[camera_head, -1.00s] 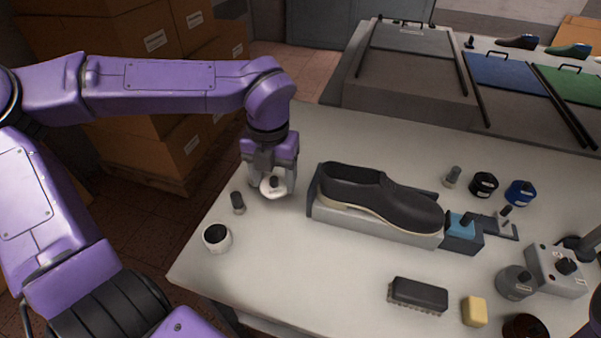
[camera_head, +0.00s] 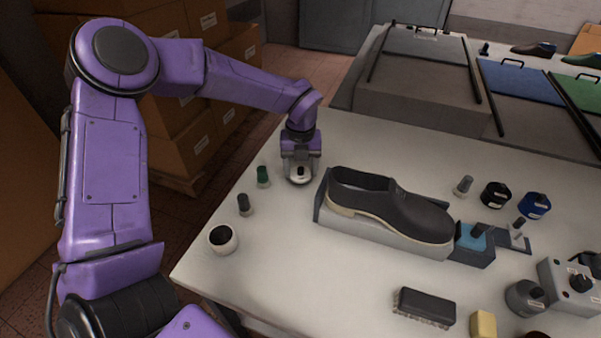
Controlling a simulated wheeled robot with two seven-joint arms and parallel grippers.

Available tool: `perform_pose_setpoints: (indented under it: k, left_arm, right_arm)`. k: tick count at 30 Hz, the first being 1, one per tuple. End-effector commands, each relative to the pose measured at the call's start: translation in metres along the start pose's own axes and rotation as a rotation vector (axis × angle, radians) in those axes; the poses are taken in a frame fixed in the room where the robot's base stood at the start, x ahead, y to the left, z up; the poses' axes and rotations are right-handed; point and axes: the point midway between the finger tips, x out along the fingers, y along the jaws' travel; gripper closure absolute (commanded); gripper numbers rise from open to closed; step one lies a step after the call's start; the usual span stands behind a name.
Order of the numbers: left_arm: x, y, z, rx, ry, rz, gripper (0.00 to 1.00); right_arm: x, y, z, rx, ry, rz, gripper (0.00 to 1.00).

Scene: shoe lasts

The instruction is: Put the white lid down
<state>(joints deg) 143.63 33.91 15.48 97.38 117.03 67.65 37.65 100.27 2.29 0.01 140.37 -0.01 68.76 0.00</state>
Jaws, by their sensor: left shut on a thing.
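The white lid (camera_head: 298,180), with a dark knob, is held in my left gripper (camera_head: 300,174). The gripper points down and is shut on it, low over the far left part of the table, just left of the black shoe's heel. Whether the lid touches the table I cannot tell. An open white jar (camera_head: 222,240) with dark contents stands near the table's left edge, apart from the lid. My right gripper is out of view.
The black shoe (camera_head: 395,208) sits on a grey stand. A green-topped bottle (camera_head: 263,176) and a dark-topped bottle (camera_head: 244,204) stand left of the lid. A brush (camera_head: 426,306) and yellow block (camera_head: 483,325) lie in front. The table between jar and brush is clear.

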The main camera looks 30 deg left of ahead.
Motion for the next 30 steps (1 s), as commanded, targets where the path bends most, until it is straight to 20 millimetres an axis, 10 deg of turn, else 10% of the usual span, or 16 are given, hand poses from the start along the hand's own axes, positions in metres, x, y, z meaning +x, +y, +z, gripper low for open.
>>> perform_pose_setpoints:
  k: [16, 17, 19, 30]
  left_arm:
    - [0.035, 0.001, -0.001, -0.001, 0.002, 0.001, 0.66]
    - [0.033, 0.001, -0.001, -0.001, 0.001, 0.001, 0.3]
    - [0.033, 0.001, -0.001, -0.001, 0.001, 0.001, 0.11]
    - [0.024, 0.0, -0.001, -0.001, 0.0, -0.001, 0.11]
  right_arm:
    - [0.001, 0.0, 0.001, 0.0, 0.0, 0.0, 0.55]
    - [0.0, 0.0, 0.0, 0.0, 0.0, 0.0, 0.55]
    - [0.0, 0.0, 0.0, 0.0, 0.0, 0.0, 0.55]
    - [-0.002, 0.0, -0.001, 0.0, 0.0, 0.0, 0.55]
